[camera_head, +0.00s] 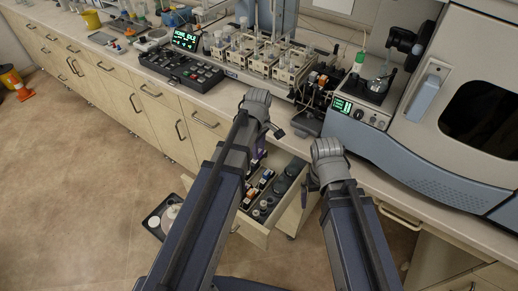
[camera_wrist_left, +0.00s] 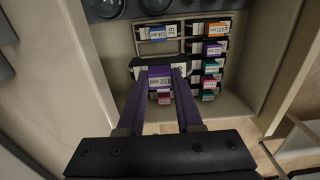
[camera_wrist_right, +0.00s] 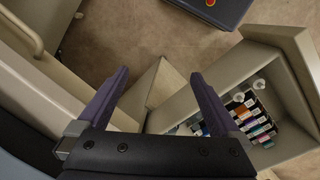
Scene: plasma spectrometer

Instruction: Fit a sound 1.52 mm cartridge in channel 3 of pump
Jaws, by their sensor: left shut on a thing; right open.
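My left gripper (camera_wrist_left: 160,76) is shut on a purple-labelled cartridge (camera_wrist_left: 159,83) inside the open drawer. Its label is too small to read. In the head view my left gripper (camera_head: 258,152) is low over the drawer, partly hidden by its arm. A column of cartridges (camera_wrist_left: 212,67) with orange, purple, teal and pink labels lies to the right, and a blue-labelled cartridge (camera_wrist_left: 160,33) lies beyond. My right gripper (camera_wrist_right: 158,85) is open and empty, beside the drawer. On the bench is a row of beige units (camera_head: 270,60); I cannot tell which channel is 3.
The open drawer (camera_head: 252,232) sticks out below the bench and also holds dark round containers (camera_head: 281,187). A control box with a green screen (camera_head: 342,105) and a large instrument (camera_head: 440,100) stand at right. A dark tray (camera_head: 153,221) is on the floor at left.

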